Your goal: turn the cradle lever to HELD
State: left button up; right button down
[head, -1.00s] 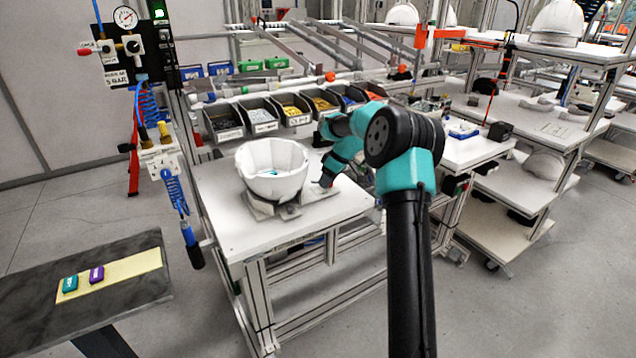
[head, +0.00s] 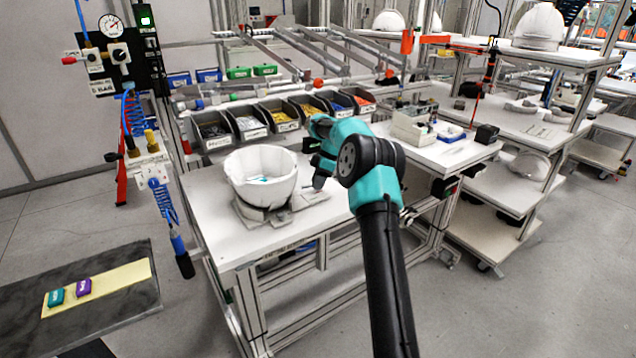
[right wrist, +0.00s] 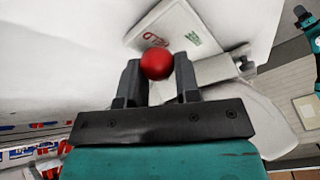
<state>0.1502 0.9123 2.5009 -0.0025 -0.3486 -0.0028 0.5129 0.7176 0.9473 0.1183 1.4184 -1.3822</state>
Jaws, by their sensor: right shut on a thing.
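A white helmet shell (head: 262,176) sits open side up in the grey cradle (head: 262,213) on the white bench. A small turquoise mark shows inside the shell. My right gripper (head: 318,186) is low over the bench, just right of the cradle. In the right wrist view, my right gripper (right wrist: 157,78) is shut on the round red lever knob (right wrist: 156,63). A white label plate (right wrist: 178,28) with red and green lettering lies just beyond the knob. The lever's arm is mostly hidden by the fingers.
Bins of small parts (head: 250,122) line the bench's back edge. An air hose with a blue end (head: 178,245) hangs left of the bench. A dark table (head: 120,312) with a teal and a purple block stands at front left. The bench's front left is clear.

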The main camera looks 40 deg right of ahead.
jog(key=c, duration=0.9)
grip_release()
jog(key=shift+o, duration=0.2)
